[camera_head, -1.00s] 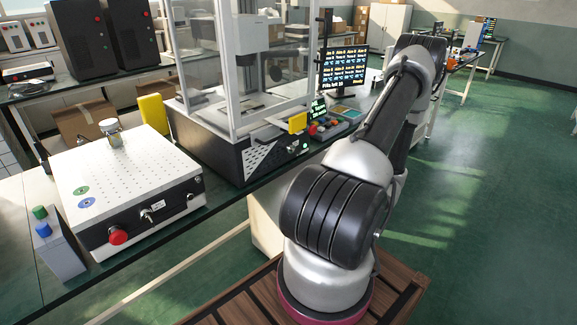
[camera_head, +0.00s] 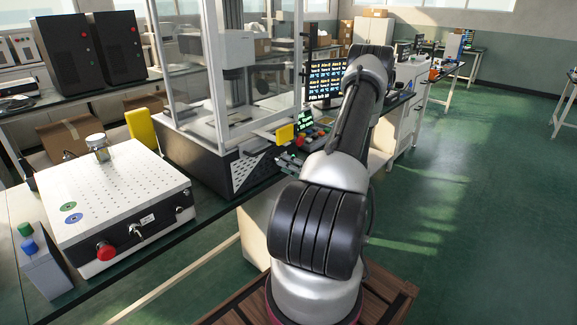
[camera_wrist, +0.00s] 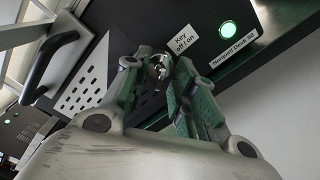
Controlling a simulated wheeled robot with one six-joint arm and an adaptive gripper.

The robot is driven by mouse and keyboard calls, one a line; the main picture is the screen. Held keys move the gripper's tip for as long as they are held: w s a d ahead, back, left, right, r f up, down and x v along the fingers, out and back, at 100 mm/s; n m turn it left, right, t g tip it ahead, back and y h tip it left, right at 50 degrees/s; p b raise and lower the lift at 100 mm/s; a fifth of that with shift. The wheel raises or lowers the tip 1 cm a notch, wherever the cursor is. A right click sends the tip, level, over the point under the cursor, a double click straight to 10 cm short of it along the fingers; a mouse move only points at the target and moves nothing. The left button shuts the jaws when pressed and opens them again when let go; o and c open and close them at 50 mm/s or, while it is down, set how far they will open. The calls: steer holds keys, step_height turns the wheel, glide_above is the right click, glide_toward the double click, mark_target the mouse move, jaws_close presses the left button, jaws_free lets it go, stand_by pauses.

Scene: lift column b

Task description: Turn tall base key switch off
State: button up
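The tall base (camera_head: 215,170) is the black box under the clear enclosure in the head view. Its front face fills the upper part of the wrist view (camera_wrist: 115,50). The small metallic key switch (camera_wrist: 159,68) sits on that face beside a white "Key off / on" label (camera_wrist: 186,46). A lit green light (camera_wrist: 229,28) is to its right. My gripper (camera_wrist: 152,78) is open, with the key showing between its two fingertips. I cannot tell if either finger touches the key, or which way the key points. In the head view my arm hides the switch.
A lower white box (camera_head: 115,195) with a red knob (camera_head: 106,251) and another key switch (camera_head: 136,231) stands at left. A dark handle (camera_wrist: 48,68) juts out near my left finger. Open green floor lies at right.

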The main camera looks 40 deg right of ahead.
jaws_close()
steer(key=shift+n, duration=0.4)
steer(key=n, duration=1.1)
stand_by(0.6)
jaws_free()
